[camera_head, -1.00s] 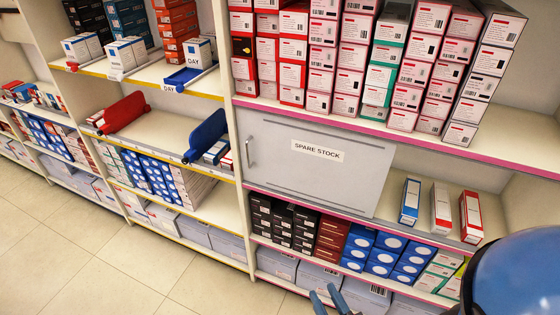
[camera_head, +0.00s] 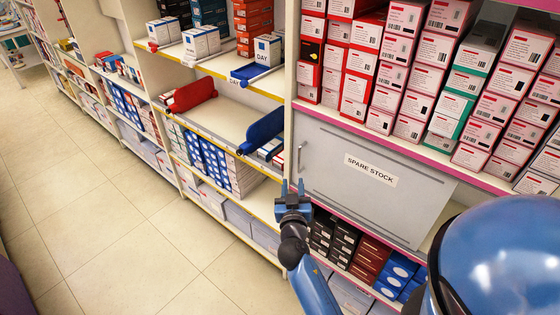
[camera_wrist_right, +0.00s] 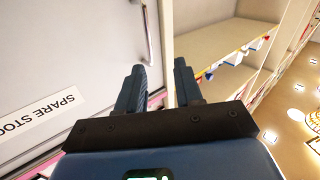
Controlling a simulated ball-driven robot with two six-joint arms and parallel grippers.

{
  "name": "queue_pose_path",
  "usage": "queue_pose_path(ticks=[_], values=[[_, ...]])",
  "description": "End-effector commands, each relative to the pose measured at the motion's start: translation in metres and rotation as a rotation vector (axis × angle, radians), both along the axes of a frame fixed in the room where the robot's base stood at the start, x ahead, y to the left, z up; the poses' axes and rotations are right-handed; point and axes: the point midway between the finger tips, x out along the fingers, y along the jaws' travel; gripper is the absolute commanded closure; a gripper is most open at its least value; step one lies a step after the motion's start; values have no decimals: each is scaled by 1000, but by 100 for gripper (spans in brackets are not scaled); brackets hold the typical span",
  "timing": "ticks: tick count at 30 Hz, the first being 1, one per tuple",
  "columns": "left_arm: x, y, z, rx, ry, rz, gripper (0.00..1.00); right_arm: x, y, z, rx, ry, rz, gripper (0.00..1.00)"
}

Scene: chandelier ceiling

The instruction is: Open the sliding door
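The sliding door (camera_head: 350,205) is a grey panel labelled SPARE STOCK, set in the shelf unit. Its upright metal handle (camera_head: 300,156) is near the door's left edge; the handle also shows in the right wrist view (camera_wrist_right: 148,30). My right gripper (camera_head: 292,186) is in front of the shelf, below the handle in the head view, with its two fingers apart. In the right wrist view the fingers (camera_wrist_right: 160,78) are open and empty, with the handle beyond them, apart from them. My left gripper is not in view.
Pink and red boxes (camera_head: 405,65) stand on the shelf above the door. Dark boxes (camera_head: 332,237) sit below it. A shelf with red and blue dividers (camera_head: 192,94) is to the left. Tiled floor (camera_head: 110,220) is clear at left.

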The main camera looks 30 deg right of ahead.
Motion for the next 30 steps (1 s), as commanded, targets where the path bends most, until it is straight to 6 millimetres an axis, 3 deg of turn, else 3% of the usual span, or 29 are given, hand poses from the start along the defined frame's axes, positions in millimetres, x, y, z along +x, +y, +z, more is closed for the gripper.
queue_pose_path(ticks=[5,11,30], values=[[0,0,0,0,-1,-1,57,-7,-12,-4,75,-30,-67,65],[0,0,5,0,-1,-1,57,2,-19,-3,106,-46,-72,65],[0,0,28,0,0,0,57,75,-67,-4,104,-45,-69,65]])
